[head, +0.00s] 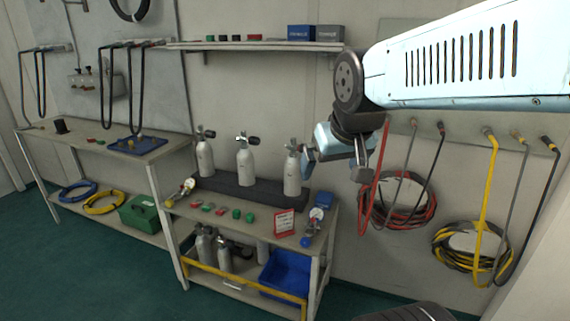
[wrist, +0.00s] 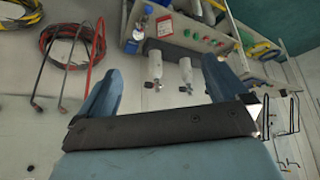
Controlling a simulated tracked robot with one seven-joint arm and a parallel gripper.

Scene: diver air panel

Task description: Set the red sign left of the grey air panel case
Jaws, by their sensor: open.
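The red sign (head: 285,223) stands on the work table near its front right, a small red-and-white placard. The grey case (head: 329,33) sits on the wall shelf at its right end, beside a blue case (head: 301,32). My gripper (head: 335,163) is open and empty in the head view, above and to the right of the sign and below the shelf. In the wrist view, its two blue fingers are spread apart (wrist: 161,68) with nothing held between them.
Three grey cylinders (head: 245,166) stand in a dark rack at the table's back, near my gripper. Red and yellow hoses (head: 400,205) hang on the right wall.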

